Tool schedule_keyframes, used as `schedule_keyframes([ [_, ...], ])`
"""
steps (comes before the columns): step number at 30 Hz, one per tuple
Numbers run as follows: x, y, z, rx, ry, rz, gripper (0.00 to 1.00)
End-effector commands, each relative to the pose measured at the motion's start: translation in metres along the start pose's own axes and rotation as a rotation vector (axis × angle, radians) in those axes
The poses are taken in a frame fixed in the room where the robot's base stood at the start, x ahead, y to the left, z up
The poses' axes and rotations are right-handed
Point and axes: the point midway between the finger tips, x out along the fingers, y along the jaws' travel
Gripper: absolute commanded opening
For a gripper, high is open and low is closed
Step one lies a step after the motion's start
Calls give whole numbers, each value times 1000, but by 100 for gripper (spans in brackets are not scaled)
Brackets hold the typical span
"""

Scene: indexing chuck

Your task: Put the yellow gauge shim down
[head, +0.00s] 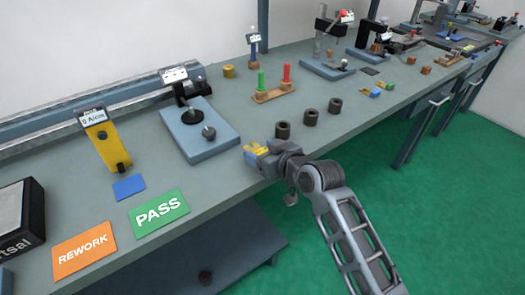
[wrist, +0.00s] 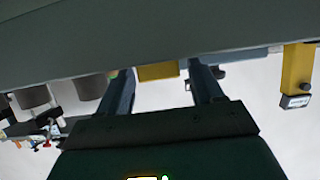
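The yellow gauge shim (head: 257,148) is at the tip of my gripper (head: 254,153), at the bench's front edge, right of the grey-blue plate. In the wrist view the shim (wrist: 158,72) sits between my two fingers (wrist: 163,82), which are shut on it. The fingertips and the shim's far part are hidden there behind the grey bench edge. Whether the shim touches the bench top cannot be told. A green PASS card (head: 159,212) and an orange REWORK card (head: 84,249) lie flat at the front left of the bench.
A grey-blue plate (head: 222,150) with black discs stands left of my gripper. Several black cylinders (head: 283,130) stand just behind it. A yellow stand (head: 112,150) with a display and a small blue pad (head: 128,187) are further left. Bare bench (head: 222,178) lies right of the PASS card.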

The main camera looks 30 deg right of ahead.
Motion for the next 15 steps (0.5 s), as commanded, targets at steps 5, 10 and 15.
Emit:
schedule_keyframes([
  [5,0,0,0,0,0,0,74],
  [10,-1,0,-2,0,0,0,74],
  [15,-16,0,-2,0,0,0,74],
])
